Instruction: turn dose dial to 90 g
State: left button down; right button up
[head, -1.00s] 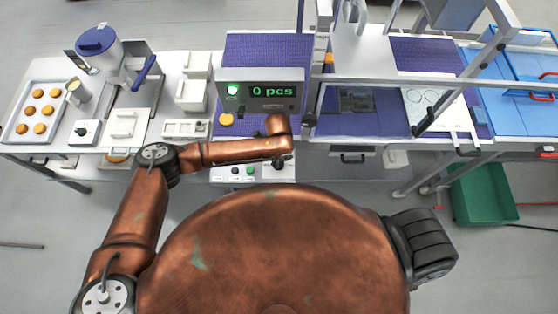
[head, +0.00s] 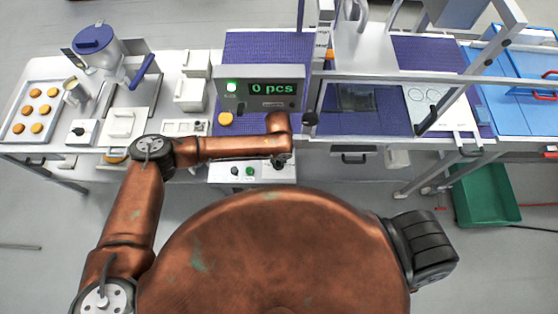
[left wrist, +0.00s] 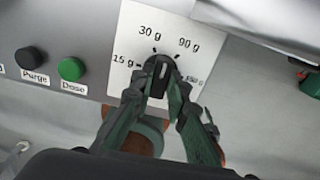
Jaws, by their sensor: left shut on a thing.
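The dose dial (left wrist: 161,70) is a black knob on a white plate (left wrist: 135,35) in the left wrist view. Its marks read 15 g, 30 g and 90 g, with a further label at right partly covered by a finger. The pale line on the knob points up and slightly right, roughly between 30 g and 90 g. My left gripper (left wrist: 162,88) is shut on the dial, one finger on each side, hiding part of it. In the head view my left gripper (head: 279,162) is over the right end of the control panel (head: 225,173). My right gripper is not in view.
A green Dose button (left wrist: 71,69) and a black Purge button (left wrist: 31,60) sit left of the dial. A display (head: 271,88) above reads 0 pcs. A tray of filled rounds (head: 14,125) stands far left. A green bin (head: 485,195) is at right.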

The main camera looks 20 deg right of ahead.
aim_at(279, 162)
pick_arm(q)
jog(key=shift+m, duration=0.6)
jog(key=c, duration=1.9)
grip_release()
jog(key=shift+r, duration=3.75)
